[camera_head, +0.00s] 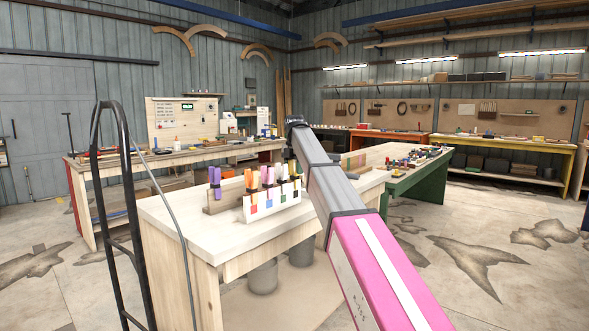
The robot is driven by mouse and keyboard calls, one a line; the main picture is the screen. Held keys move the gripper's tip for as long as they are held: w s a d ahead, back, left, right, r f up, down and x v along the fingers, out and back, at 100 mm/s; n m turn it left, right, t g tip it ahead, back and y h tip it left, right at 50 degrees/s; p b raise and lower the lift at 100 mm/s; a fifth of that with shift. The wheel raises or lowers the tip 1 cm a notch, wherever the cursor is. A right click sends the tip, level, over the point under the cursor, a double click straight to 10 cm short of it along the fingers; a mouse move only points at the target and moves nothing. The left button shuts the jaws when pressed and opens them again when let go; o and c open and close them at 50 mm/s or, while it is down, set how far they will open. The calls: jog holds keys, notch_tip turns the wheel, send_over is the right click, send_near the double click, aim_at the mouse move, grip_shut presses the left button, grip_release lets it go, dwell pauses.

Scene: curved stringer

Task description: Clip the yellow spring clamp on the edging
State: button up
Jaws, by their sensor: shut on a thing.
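A white rack (272,203) with coloured squares on its front stands on the near pale wooden workbench (190,226). Several clamp-like items with orange (251,180) and dark handles stand upright in it. Purple-handled items (214,176) stand at a wooden block (219,204) just left of the rack. I cannot pick out the yellow spring clamp. A small upright wooden piece (354,162) stands at the bench's far right, partly behind my arm. I cannot tell whether it bears the edging. My pink and grey arm crosses the middle of the view; my gripper does not show.
A black tubular frame (98,180) stands at the near left. A green bench (420,176) with small items adjoins the near bench at right. Grey buckets (263,279) sit under the near bench. The concrete floor (480,250) at right is open, with dark patches.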

jog(key=o, duration=1.1)
jog(key=shift+o, duration=0.2)
notch_tip(320, 180, up, 11)
jog(key=shift+f, duration=0.15)
jog(key=shift+s, duration=0.1)
